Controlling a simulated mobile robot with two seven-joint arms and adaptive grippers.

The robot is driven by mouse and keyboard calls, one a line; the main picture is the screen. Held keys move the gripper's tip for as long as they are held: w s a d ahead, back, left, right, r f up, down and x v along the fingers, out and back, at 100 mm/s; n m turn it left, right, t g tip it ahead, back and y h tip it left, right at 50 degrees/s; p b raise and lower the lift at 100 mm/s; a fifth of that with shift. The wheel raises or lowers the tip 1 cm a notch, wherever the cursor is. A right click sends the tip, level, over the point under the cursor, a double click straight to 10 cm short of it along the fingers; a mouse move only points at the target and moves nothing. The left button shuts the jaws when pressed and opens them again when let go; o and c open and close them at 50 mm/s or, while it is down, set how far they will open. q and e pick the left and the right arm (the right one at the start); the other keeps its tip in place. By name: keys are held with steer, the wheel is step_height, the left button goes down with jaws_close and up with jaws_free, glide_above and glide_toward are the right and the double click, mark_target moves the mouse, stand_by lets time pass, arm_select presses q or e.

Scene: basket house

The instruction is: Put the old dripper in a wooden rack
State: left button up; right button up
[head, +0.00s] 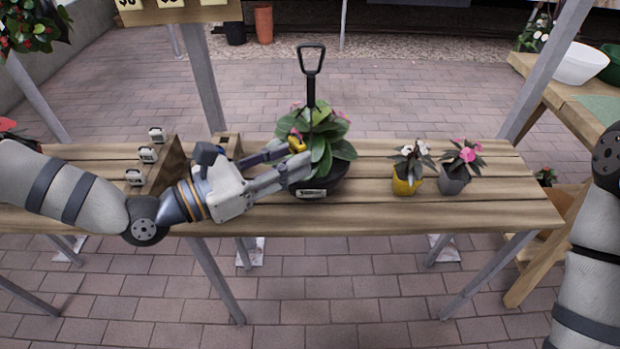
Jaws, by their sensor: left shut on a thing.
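My left gripper (303,162) reaches from the left to the big potted plant and is shut. A small yellow piece (296,143), which looks like the old dripper, shows at its fingertips, in front of the leaves; most of it is hidden. The plant (335,135) is leafy, in a black pot (328,186) with a small label, and a black-handled tool (311,75) stands upright in it. A wooden rack (172,167) stands on the table to the left, partly hidden behind my left arm. Only my right arm shows at the right edge; its gripper is out of view.
The slatted wooden table (480,212) also bears a yellow pot (405,187) and a grey pot (453,182) with flowers. Metal posts (205,85) rise behind the table. The table's right end is clear.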

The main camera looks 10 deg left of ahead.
arm_select(q)
steer(key=w+a+r+n+t+y, duration=0.2)
steer(key=w+a+n+y, duration=0.15)
steer(key=a, duration=0.55)
steer(key=w+a+r+n+t+y, duration=0.2)
steer(key=w+a+y, duration=0.25)
steer(key=a, duration=0.55)
step_height(320, 180, down, 8)
steer(key=shift+r+b, duration=0.25)
steer(key=shift+b, duration=0.3)
steer(key=shift+w+r, duration=0.15)
steer(key=shift+w, duration=0.2)
steer(key=shift+w+a+f+b, duration=0.15)
steer(key=shift+w+b, duration=0.1)
steer(key=shift+w, duration=0.25)
steer(key=shift+w+a+f+b, duration=0.1)
steer(key=shift+w+b, duration=0.15)
steer(key=shift+w, duration=0.25)
steer(key=shift+w+a+f+b, duration=0.15)
steer(key=shift+w+b, duration=0.1)
steer(key=shift+w, duration=0.25)
steer(key=shift+w+f, duration=0.15)
steer(key=shift+f, duration=0.15)
steer(key=shift+r+t, duration=0.1)
steer(key=shift+t, duration=0.2)
arm_select(e)
steer(key=shift+g, duration=0.8)
steer(key=s+f, duration=0.3)
steer(key=s, duration=0.1)
steer(key=shift+f, duration=0.4)
